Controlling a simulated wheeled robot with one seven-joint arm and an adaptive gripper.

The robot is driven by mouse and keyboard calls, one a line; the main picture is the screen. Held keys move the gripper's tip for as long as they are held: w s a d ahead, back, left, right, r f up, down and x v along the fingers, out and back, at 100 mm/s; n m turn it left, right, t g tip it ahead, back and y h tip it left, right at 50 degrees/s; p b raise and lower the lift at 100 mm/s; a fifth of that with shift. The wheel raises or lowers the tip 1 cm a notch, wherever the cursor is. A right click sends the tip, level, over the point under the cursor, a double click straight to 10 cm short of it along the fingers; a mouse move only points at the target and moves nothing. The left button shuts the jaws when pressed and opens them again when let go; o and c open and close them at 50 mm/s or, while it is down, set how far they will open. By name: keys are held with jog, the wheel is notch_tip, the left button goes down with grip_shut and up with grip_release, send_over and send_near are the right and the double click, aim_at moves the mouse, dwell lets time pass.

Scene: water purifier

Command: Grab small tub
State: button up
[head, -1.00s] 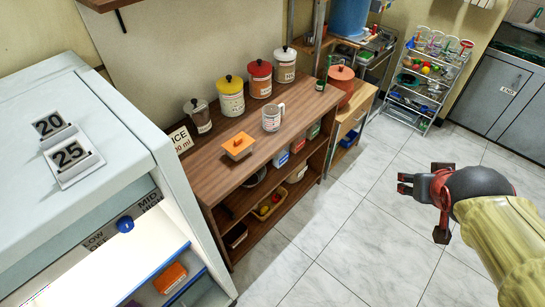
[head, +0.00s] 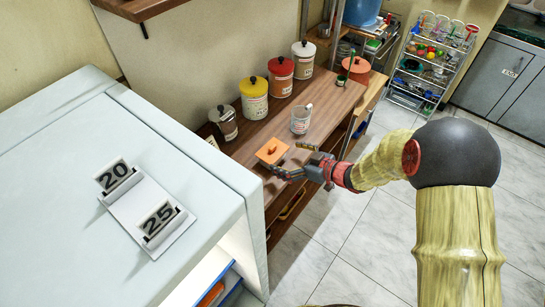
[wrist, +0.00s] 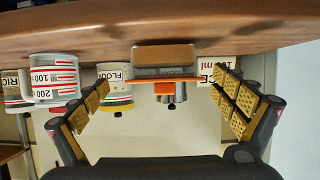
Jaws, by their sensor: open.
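The small tub with an orange lid (head: 271,151) stands upright on the brown wooden counter (head: 237,149), near its front edge. My gripper (head: 292,160) is open and empty just to the right of the tub, with its fingers pointing toward it. In the wrist view, which is upside down, the tub (wrist: 165,56) lies ahead between my two spread finger pads (wrist: 163,92). Neither pad visibly touches it. How far the tub reaches between the fingers I cannot tell exactly.
A measuring cup (head: 301,119) stands close behind my gripper. Yellow (head: 254,96), red (head: 280,79), white (head: 302,60) and metallic (head: 223,123) canisters line the wall side. A tall white cabinet (head: 110,170) stands left of the counter. Shelves sit below the counter.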

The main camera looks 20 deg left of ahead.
jog(key=b+x, duration=0.1)
jog(key=x, duration=0.2)
jog(key=b+x, duration=0.1)
jog(key=x, duration=0.1)
jog(key=shift+s+a+f+b, duration=0.1)
jog(key=shift+s+a+b, duration=0.1)
jog(key=shift+a+b, duration=0.2)
jog(key=shift+w+a, duration=0.2)
jog(key=shift+a, duration=0.05)
jog(key=shift+c, duration=0.9)
jog(key=c, duration=1.9)
